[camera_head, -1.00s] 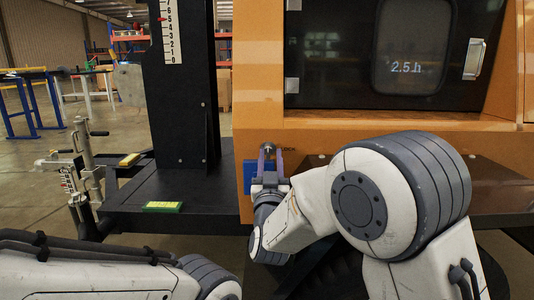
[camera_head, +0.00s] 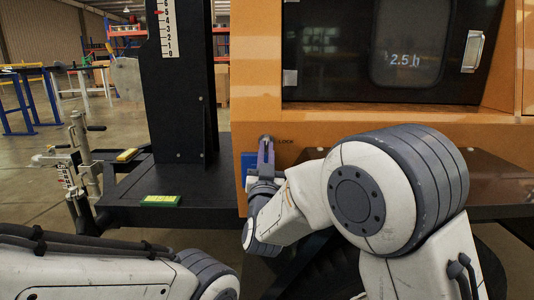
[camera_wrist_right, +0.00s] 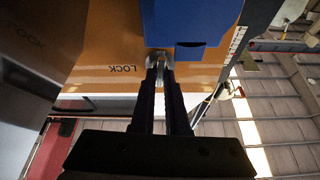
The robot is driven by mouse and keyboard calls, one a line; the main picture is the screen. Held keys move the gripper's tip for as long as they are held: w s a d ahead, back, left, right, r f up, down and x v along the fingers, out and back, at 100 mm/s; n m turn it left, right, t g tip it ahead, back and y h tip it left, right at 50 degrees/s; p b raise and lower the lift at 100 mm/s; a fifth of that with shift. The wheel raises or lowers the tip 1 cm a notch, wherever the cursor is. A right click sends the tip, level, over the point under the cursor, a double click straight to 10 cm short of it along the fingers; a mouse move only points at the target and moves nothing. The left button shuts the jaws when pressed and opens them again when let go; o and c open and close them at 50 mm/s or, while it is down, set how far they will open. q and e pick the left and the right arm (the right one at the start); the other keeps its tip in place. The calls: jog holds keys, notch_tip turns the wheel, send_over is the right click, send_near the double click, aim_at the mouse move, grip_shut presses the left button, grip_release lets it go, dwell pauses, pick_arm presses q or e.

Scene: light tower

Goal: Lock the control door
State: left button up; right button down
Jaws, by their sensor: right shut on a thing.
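The control door (camera_head: 335,60) is a black panel with a window, set in the orange housing, and it looks closed. A metal handle (camera_head: 473,52) sits at its right side. Below the door, my right gripper (camera_head: 266,150) is at the housing beside the printed word LOCK (camera_head: 286,141). The wrist view shows its fingers (camera_wrist_right: 160,68) closed around a small silvery lock piece (camera_wrist_right: 158,55) beside the same label (camera_wrist_right: 122,69). The fingers partly hide this piece, so its turn angle is unclear. My left arm enters at the lower left; its gripper is out of view.
A blue box (camera_head: 248,160) is on the housing right next to my right gripper; it is large in the wrist view (camera_wrist_right: 185,22). A black mast (camera_head: 183,90) and a dark ledge (camera_head: 205,200) stand to the left. A green-yellow block (camera_head: 160,200) lies on the ledge.

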jog(key=m+b, duration=0.1)
jog(key=m, duration=0.1)
jog(key=m+h+b, duration=0.1)
jog(key=m, duration=0.1)
jog(key=shift+w+h, duration=0.15)
jog(key=shift+h, duration=0.15)
jog(key=shift+r+m+g+h+b, duration=0.1)
jog(key=shift+m+g+h+b, duration=0.25)
jog(key=shift+m+b, duration=1.45)
jog(key=shift+f+m+g+h+b, duration=0.1)
jog(key=shift+m+g+h+b, duration=0.25)
jog(key=shift+m, duration=2.8)
jog(key=shift+r+m+g+h+b, duration=0.15)
jog(key=shift+m+g+b, duration=0.65)
jog(key=shift+m, duration=1.65)
jog(key=shift+t+b, duration=0.3)
jog(key=shift+b, duration=0.05)
